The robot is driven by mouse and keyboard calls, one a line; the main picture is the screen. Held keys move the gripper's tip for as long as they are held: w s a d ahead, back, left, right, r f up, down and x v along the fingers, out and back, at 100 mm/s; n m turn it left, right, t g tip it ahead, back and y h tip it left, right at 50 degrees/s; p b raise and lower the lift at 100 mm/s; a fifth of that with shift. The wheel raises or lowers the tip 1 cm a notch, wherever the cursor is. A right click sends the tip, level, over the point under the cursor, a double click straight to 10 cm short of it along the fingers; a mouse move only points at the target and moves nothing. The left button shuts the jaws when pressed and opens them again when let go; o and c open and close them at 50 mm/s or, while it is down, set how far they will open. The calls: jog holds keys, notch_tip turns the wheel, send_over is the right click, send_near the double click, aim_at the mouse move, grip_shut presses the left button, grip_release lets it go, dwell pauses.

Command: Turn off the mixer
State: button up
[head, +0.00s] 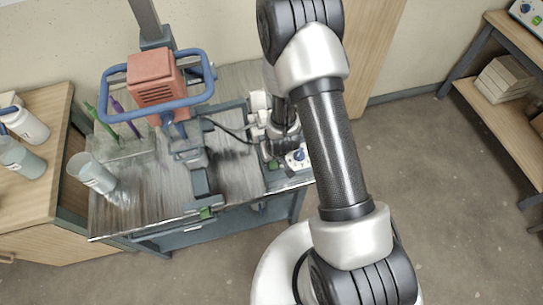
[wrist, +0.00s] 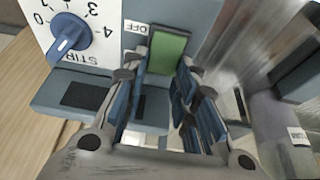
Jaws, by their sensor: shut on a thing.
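The mixer (head: 153,75) has a red motor head inside a blue ring and stands on the grey metal bench. A pale control box (head: 300,165) with a blue knob is at the bench's right side. In the wrist view, the control box (wrist: 108,20) shows the blue knob (wrist: 70,38) beside the word STIR and an OFF label. A green switch piece (wrist: 168,50) sits next to that label. My gripper (wrist: 157,85) has its fingers on either side of the green piece and is shut on it. In the head view, my gripper (head: 281,135) is partly hidden by my arm.
A cup (head: 92,173) and upright green and purple tools (head: 118,118) are on the left of the bench (head: 235,85). A wooden table (head: 22,195) with white containers (head: 25,125) stands at left. A shelf (head: 500,85) is at far right. Floor at right is clear.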

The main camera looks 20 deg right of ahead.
jog(key=o, duration=1)
jog(key=shift+o, duration=0.2)
jog(key=shift+r, duration=0.1)
jog(key=v, duration=1.1)
jog(key=shift+s+r, duration=0.25)
jog(key=shift+r, duration=0.1)
